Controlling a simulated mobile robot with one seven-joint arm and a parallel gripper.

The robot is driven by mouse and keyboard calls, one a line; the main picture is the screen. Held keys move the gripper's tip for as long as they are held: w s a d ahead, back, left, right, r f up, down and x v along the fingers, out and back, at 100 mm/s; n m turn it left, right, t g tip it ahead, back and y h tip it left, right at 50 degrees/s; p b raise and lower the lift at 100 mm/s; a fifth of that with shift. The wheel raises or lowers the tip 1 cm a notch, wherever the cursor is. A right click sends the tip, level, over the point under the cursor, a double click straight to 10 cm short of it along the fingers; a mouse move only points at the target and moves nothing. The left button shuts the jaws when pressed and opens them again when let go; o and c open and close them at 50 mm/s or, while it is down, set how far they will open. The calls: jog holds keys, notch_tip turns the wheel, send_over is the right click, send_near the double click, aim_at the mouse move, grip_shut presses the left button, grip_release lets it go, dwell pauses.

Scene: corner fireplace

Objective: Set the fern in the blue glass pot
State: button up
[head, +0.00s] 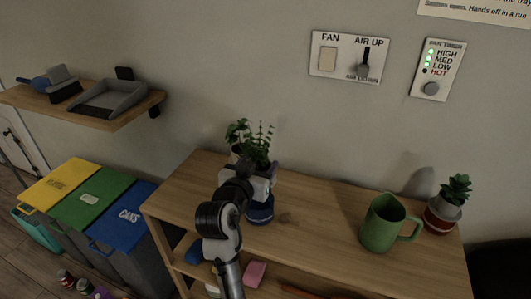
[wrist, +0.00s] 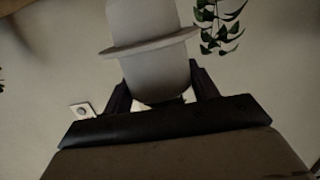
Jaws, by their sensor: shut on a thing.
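The fern's green fronds (head: 260,146) rise above my gripper (head: 260,184) in the head view. In the wrist view my gripper (wrist: 162,90) has its dark fingers on either side of a pale grey rimmed pot (wrist: 150,55), shut on it. The blue glass pot (head: 261,210) stands on the wooden shelf top, just below my gripper and partly hidden by my arm. I cannot tell whether the pale pot is above the blue one or partly inside it. Broader leaves (head: 238,131) show beside the fronds, and leaves (wrist: 220,25) hang in the wrist view.
A green mug (head: 384,226) and a small succulent in a red-and-grey pot (head: 443,208) stand to the right on the wooden shelf unit (head: 310,222). The top between blue pot and mug is clear. Coloured bins (head: 95,205) and a wall shelf (head: 120,115) are left.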

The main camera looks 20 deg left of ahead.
jog(key=shift+w+f, duration=0.1)
jog(key=shift+w, duration=0.05)
jog(key=shift+f+b, duration=0.3)
jog(key=shift+b, duration=0.1)
jog(key=shift+f+b, duration=2.15)
jog(key=shift+f, duration=0.55)
jog(key=shift+s, duration=0.25)
jog(key=shift+f+b, duration=0.5)
jog(key=shift+f, duration=0.1)
jog(key=o, duration=0.8)
